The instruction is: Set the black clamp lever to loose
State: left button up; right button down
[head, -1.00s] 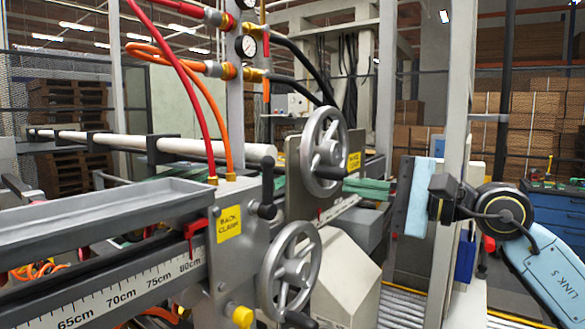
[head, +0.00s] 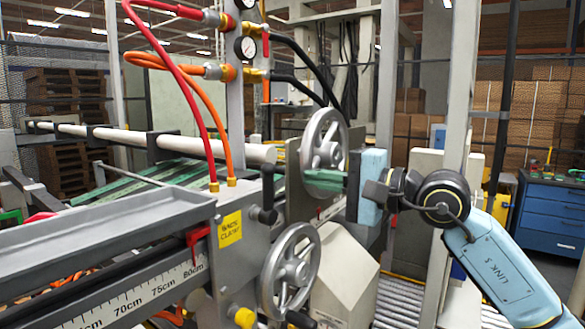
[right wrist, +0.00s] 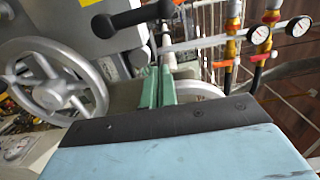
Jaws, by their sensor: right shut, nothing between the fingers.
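The black clamp lever (head: 267,190) is on the grey bracket beside the yellow "BACK CLAMP" label (head: 230,228). Its arm stands upright in the head view. A black lever with a rounded knob also shows at the top of the right wrist view (right wrist: 135,17). My right gripper (head: 310,182) has a pale blue body and green fingers. The fingers are shut and empty, and overlap the lower part of the upper handwheel in the head view. They point left towards the lever, with a gap between. In the right wrist view the fingers (right wrist: 162,75) lie together below the lever. My left gripper is not in view.
The upper handwheel (head: 341,130) and lower handwheel (head: 305,270) are close to the lever and my right gripper. Red (head: 170,70) and orange hoses (head: 205,115) hang left of the lever. A long grey tray (head: 100,235) lies at the left.

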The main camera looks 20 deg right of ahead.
pick_arm(q)
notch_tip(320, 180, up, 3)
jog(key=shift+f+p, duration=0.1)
jog(key=shift+p, duration=1)
pick_arm(e)
jog(key=a, duration=0.5)
jog(key=shift+s, duration=0.1)
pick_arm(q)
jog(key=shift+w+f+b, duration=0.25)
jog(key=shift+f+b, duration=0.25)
pick_arm(e)
jog(key=shift+a+r+n, duration=0.1)
jog(key=shift+a+n, duration=0.05)
jog(key=shift+n, duration=0.25)
